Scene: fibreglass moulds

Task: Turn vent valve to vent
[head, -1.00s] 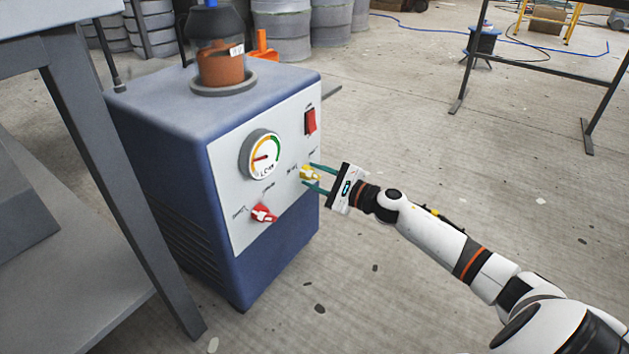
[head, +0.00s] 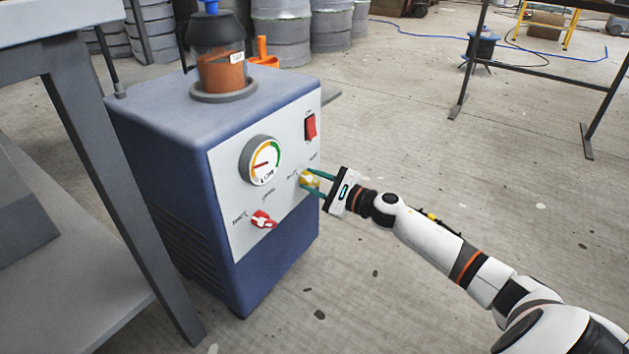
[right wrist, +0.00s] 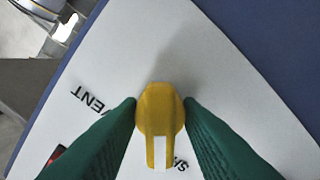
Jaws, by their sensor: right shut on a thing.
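The yellow vent valve knob (head: 309,180) is on the pale front panel (head: 232,160) of a blue pump cabinet (head: 165,190), right of the dial. My right gripper (head: 313,182) is shut on it. In the right wrist view the green fingers (right wrist: 160,118) press on both sides of the yellow knob (right wrist: 160,105). The knob's white pointer stripe (right wrist: 160,154) points down in that view, by a partly hidden label beginning "SA". The "VENT" label (right wrist: 88,101) is to the left, away from the stripe. My left gripper is out of view.
A dial gauge (head: 264,162), a red rocker switch (head: 310,126) and a red knob (head: 263,219) share the panel. A jar of orange-brown matter (head: 220,70) stands on the cabinet. A grey table (head: 85,130) is close at the left.

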